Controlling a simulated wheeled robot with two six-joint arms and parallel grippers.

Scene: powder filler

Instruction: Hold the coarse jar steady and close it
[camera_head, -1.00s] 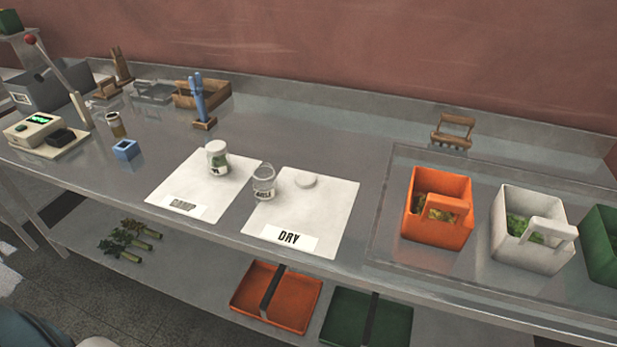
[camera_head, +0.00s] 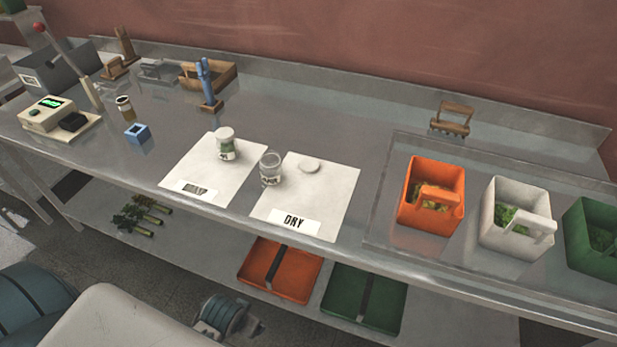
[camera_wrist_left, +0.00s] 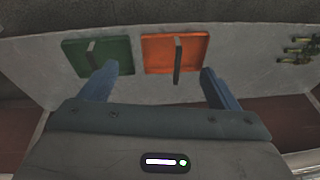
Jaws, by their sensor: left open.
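An open glass jar (camera_head: 270,172) with a small label stands upright at the left edge of the white mat marked DRY (camera_head: 325,212). A round white lid (camera_head: 309,164) lies flat on that mat, apart from the jar. A second jar (camera_head: 226,147) with a white lid on and a green label stands on the left white mat (camera_head: 192,167). The labels are too small to tell which jar is the coarse one. My left gripper (camera_wrist_left: 158,75) is open and empty in the left wrist view, with the lower-shelf trays beyond its fingers. My right gripper is not in view.
Orange (camera_head: 433,200), white (camera_head: 515,222) and green (camera_head: 592,238) bins stand at the right. A blue upright stand (camera_head: 207,88) and a scale (camera_head: 50,118) are toward the left. Orange (camera_head: 280,272) and green (camera_head: 364,300) trays lie on the lower shelf.

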